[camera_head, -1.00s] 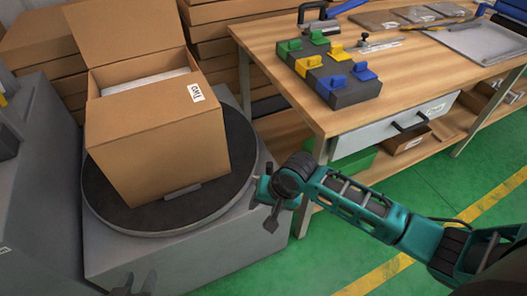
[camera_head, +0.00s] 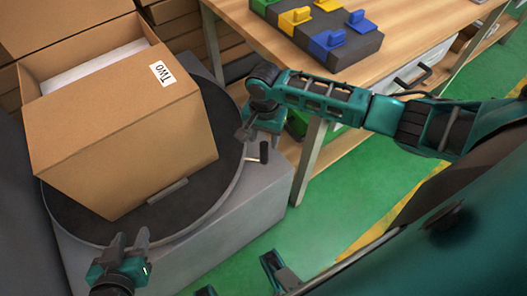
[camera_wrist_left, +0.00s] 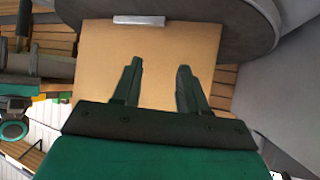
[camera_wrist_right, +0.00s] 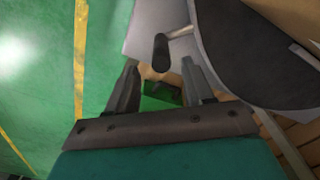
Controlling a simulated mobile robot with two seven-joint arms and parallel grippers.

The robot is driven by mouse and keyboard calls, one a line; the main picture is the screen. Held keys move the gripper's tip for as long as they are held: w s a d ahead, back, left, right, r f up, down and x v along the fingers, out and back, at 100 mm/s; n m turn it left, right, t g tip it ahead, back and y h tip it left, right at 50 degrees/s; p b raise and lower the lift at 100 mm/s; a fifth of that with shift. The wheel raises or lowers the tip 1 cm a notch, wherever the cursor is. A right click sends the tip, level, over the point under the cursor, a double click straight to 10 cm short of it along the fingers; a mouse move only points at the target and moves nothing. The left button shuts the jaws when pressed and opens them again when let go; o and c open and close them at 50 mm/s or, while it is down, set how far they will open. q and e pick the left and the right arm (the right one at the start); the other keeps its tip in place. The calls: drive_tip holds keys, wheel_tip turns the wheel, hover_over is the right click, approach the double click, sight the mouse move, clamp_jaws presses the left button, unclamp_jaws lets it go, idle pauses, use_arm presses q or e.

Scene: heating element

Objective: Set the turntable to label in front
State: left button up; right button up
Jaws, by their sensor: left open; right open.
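The dark round turntable (camera_head: 215,190) with a grey rim sits on a grey base at the left of the head view. A dark handle (camera_head: 264,152) sticks out at the turntable's right side. In the right wrist view, the handle (camera_wrist_right: 161,52) lies between and just beyond my open right gripper's (camera_wrist_right: 159,70) fingertips; contact is unclear. My left gripper (camera_head: 131,240) is open and empty before the turntable's front, facing the box (camera_wrist_left: 150,60).
A wooden workbench (camera_head: 240,18) with a dark block of coloured pieces (camera_head: 350,48) stands at right, its leg (camera_head: 310,160) close to my right arm. Cardboard stacks (camera_head: 60,20) stand behind the turntable. Green floor (camera_head: 350,195) is clear in front of the bench.

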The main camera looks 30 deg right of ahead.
sight(264, 152)
wheel_tip(264, 152, down, 8)
drive_tip(key=shift+w+r+b, duration=0.1)
drive_tip(key=shift+r+b, duration=0.05)
drive_tip(key=shift+b, duration=0.95)
drive_tip(key=shift+c, duration=0.3)
clamp_jaws()
